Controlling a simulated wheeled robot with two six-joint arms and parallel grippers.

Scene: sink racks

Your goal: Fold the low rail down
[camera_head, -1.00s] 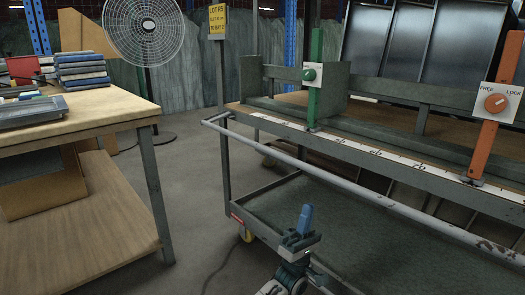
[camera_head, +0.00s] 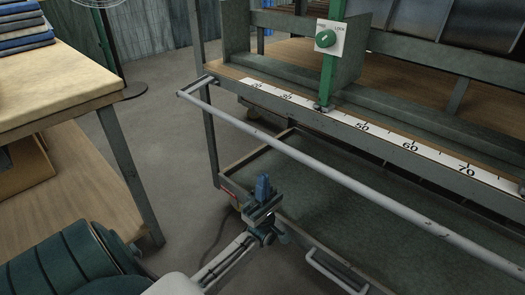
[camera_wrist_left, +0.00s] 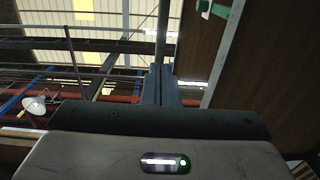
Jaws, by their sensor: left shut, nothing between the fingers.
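A long pale grey rail (camera_head: 330,178) runs along the near side of the cart, standing out in front of the ruler edge on a short bracket at its left end. I cannot tell for sure which is the low rail. My left gripper (camera_head: 263,187) is shut and empty, its blue fingers pointing up, in front of the lower shelf's left corner. It appears below the long rail in the picture. In the left wrist view the fingers (camera_wrist_left: 160,88) point upward. My right gripper is out of view.
The cart's lower shelf (camera_head: 345,190) is bare. A green post with a knob plate (camera_head: 328,39) stands at the ruler strip (camera_head: 365,127). A wooden workbench (camera_head: 75,78) with stacked blue items stands left. Floor is free between bench and cart.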

